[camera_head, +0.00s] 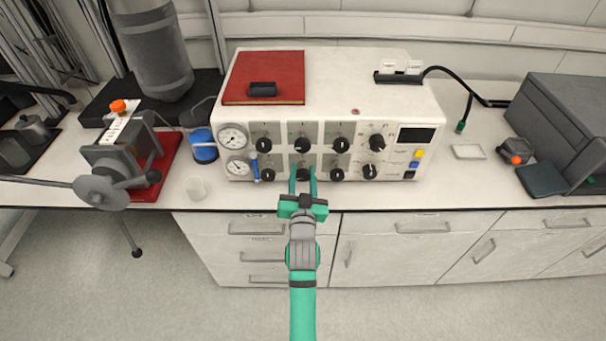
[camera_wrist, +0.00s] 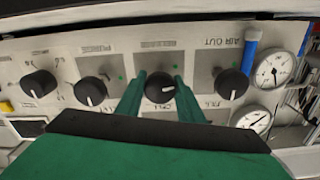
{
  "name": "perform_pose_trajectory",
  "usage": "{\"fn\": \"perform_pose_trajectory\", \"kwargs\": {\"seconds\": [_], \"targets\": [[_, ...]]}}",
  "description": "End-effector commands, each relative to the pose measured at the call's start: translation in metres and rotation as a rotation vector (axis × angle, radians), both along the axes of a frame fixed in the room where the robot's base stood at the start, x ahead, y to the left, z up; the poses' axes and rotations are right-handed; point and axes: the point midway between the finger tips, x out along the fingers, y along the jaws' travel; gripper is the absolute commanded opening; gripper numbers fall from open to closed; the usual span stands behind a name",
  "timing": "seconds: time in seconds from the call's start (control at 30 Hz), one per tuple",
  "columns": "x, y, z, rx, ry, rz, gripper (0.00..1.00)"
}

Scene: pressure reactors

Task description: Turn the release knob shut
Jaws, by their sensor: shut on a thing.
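The control panel (camera_head: 322,131) on the front of the white reactor unit has two rows of black round knobs. My gripper (camera_head: 302,176) reaches up to the middle knob (camera_head: 303,174) of the lower row, its green fingers on either side. In the wrist view, which shows the panel upside down, the fingers of my gripper (camera_wrist: 159,80) are shut on this knob (camera_wrist: 158,91). Its white pointer mark lies nearly level, towards the right of that picture. Its label is too small to read, so I cannot confirm it is the release knob.
Neighbouring knobs (camera_wrist: 91,91) and (camera_wrist: 231,84) sit close on both sides. Two dial gauges (camera_head: 233,137) and a blue lever (camera_head: 255,170) are to the left in the head view. The bench right of the unit has free room.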

Motion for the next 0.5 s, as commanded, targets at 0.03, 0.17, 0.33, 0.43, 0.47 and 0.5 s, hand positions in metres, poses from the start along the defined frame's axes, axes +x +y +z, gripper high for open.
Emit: {"fn": "perform_pose_trajectory", "kwargs": {"seconds": [0.03, 0.17, 0.33, 0.43, 0.47, 0.5], "targets": [[0.0006, -0.0004, -0.0001, 0.042, 0.0, -0.001, 0.12], [0.0006, 0.0008, -0.0001, 0.166, 0.001, 0.001, 0.12], [0.0005, 0.0006, -0.0001, 0.327, 0.001, 0.0, 0.12], [0.0005, 0.0013, 0.0, 0.422, 0.001, 0.001, 0.12], [0.0005, 0.0012, -0.0001, 0.451, 0.001, 0.001, 0.12], [0.0005, 0.0009, -0.0001, 0.489, 0.001, 0.001, 0.12]]}}
